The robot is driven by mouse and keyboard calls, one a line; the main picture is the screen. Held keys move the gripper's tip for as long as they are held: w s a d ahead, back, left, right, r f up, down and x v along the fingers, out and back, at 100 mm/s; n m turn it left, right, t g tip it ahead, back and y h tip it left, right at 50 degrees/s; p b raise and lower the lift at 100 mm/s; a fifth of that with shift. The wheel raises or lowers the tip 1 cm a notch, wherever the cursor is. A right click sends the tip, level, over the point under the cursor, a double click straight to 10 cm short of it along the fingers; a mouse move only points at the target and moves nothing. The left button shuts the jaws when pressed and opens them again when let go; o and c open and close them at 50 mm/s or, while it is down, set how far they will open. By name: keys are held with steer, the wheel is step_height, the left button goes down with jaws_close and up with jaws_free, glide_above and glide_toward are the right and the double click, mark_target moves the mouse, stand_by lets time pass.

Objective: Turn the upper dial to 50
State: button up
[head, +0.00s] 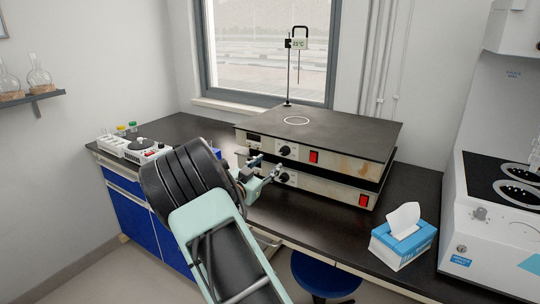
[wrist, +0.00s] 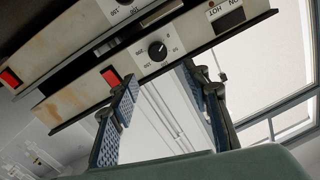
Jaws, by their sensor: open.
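Two hot plate units are stacked on the bench. The upper dial (head: 286,151) is a black knob on the front of the upper unit (head: 330,149). In the wrist view, which is turned roughly upside down, this dial (wrist: 157,51) has a white mark toward the upper right; its exact reading is too small to tell. The lower dial (head: 284,178) is partly behind my gripper. My gripper (head: 268,168) is in front of the units. In the wrist view my gripper (wrist: 163,80) is open and empty, its fingers either side of the upper dial's line, apparently not touching it.
Red switches sit right of the dials, on the upper unit (head: 314,157) and lower unit (head: 363,201). A thermometer stand (head: 289,70) rises behind.

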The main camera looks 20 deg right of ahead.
mark_target(284, 152)
steer(key=x, duration=1)
steer(key=shift+w+d, duration=0.15)
steer(key=shift+d, duration=0.3)
steer(key=shift+c, duration=0.2)
steer(key=shift+f, duration=0.1)
steer(key=c, duration=1.1)
steer(key=shift+f+b, duration=0.1)
steer(key=shift+b, duration=0.5)
